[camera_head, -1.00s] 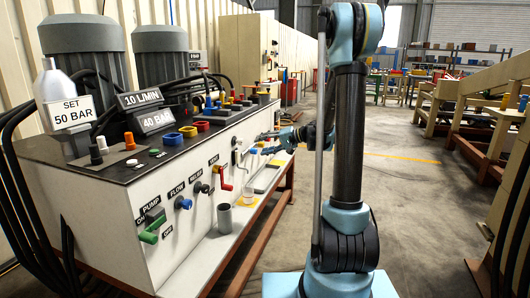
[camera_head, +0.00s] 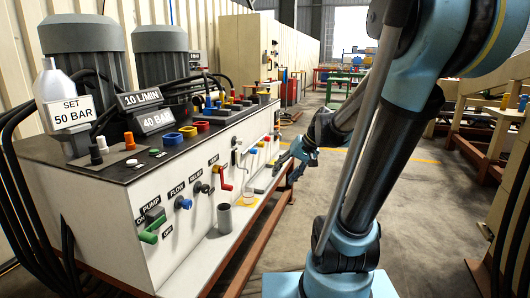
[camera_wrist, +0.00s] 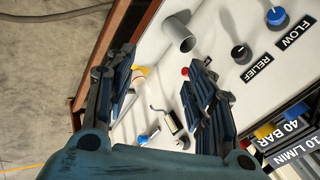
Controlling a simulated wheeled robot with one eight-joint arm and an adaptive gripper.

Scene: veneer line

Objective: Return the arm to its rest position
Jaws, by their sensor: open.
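My gripper (camera_wrist: 160,88) is open and empty in the wrist view, its two dark ribbed fingers spread apart. In the head view my gripper (camera_head: 284,163) hangs in front of the far part of the white hydraulic unit (camera_head: 85,215), pointing down and left. My arm leans to the right over the floor, with its elbow at the upper right. I cannot tell from these views whether the fingertips touch anything, but no object shows between them.
Wooden frames (camera_head: 490,125) stand at the right. Floor between is clear.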

